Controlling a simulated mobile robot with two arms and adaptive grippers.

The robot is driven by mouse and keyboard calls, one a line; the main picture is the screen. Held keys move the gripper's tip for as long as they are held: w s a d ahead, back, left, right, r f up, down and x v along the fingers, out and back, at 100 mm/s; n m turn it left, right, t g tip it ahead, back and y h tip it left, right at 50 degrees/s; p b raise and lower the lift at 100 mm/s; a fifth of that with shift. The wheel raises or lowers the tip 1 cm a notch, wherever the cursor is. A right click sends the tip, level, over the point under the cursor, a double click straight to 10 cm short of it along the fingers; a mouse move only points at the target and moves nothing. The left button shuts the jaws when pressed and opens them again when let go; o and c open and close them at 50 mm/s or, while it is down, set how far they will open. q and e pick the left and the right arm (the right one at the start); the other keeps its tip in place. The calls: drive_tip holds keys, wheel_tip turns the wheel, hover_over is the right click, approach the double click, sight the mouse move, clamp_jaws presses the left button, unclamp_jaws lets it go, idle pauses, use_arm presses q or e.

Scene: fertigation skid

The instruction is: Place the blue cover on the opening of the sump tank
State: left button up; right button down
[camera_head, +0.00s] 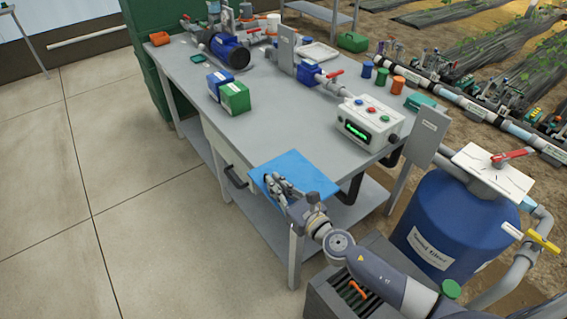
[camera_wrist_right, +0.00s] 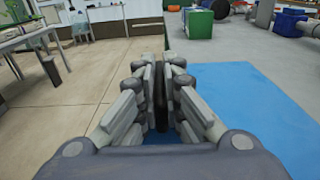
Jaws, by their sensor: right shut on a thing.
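The blue cover (camera_head: 300,172) is a flat blue sheet held in the air at the near end of the workbench. It fills the right side of the right wrist view (camera_wrist_right: 265,105). My right gripper (camera_head: 270,182) is over the cover, its fingers shut on a dark upright piece, seemingly the cover's handle, between the fingertips (camera_wrist_right: 160,92). The fingers hide most of that piece. No opening clearly marked as the sump tank's shows. My left gripper is out of view.
The grey workbench (camera_head: 270,130) carries a control box (camera_head: 370,122), a green box (camera_head: 235,97) and a blue pump motor (camera_head: 230,50). A grey open container (camera_head: 322,296) with dark slots stands below my right arm. Bare floor lies left of the bench.

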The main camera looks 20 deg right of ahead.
drive_tip(key=s, duration=0.1)
drive_tip(key=s+a, duration=0.1)
drive_tip(key=s, duration=0.1)
drive_tip(key=s+a, duration=0.1)
drive_tip(key=shift+s+a+r, duration=0.15)
drive_tip(key=shift+a+r, duration=0.1)
drive_tip(key=shift+r, duration=0.05)
drive_tip(key=s+d+r+m+h, duration=0.2)
drive_tip(key=s+r, duration=0.3)
drive_tip(key=s, duration=0.3)
drive_tip(key=s+d+r+m+t+h, duration=0.1)
drive_tip(key=s+d+r+h, duration=0.3)
drive_tip(key=s, duration=0.4)
drive_tip(key=shift+s+d+r+m, duration=0.2)
drive_tip(key=shift+d+r+m, duration=0.4)
drive_tip(key=shift+r, duration=0.3)
